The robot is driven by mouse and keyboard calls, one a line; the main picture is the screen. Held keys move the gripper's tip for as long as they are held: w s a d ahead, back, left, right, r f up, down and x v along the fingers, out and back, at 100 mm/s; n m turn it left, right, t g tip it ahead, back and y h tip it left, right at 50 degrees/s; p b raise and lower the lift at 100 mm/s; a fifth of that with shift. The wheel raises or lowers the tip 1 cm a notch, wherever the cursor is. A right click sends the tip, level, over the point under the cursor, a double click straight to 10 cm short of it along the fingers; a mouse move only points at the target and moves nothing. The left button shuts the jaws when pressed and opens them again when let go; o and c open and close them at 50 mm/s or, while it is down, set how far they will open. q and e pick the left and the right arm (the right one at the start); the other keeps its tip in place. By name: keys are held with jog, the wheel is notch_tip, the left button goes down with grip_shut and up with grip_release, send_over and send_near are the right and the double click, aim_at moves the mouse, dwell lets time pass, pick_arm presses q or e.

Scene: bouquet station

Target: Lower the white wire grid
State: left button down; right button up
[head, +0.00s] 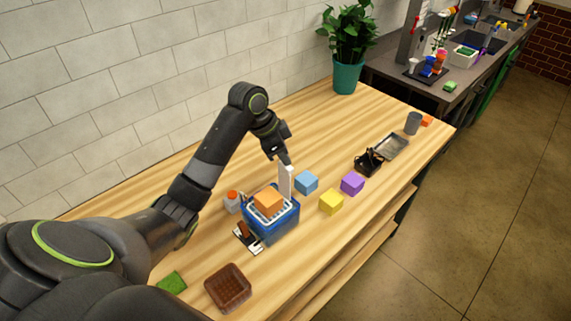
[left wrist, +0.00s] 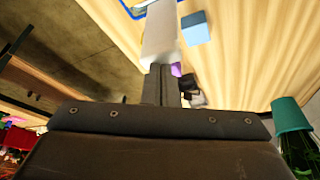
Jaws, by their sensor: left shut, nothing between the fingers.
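The white wire grid (head: 256,213) shows as a pale slotted edge at the top of a blue box (head: 272,230). An orange block (head: 268,199) sits on it and hides much of it. A white upright bar (head: 286,183) rises at the box's back right side; it also shows in the left wrist view (left wrist: 160,35). My left gripper (head: 287,160) is shut and empty, with its fingertips at the top of this bar. The shut fingers show in the left wrist view (left wrist: 160,82) in line with the bar. I cannot tell whether they touch it. My right gripper is not in view.
Blue (head: 306,182), yellow (head: 331,202) and purple (head: 352,184) blocks lie right of the box. A bottle with a red cap (head: 232,202) stands left of it. A brown tray (head: 228,288) and green pad (head: 172,282) lie in front. A potted plant (head: 346,60) stands behind.

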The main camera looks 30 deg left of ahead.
aim_at(281, 168)
pick_arm(q)
jog(key=shift+f+b, duration=0.4)
jog(key=shift+f, duration=1.1)
jog(key=shift+f+b, duration=0.35)
jog(key=shift+f, duration=1)
jog(key=shift+f, duration=0.1)
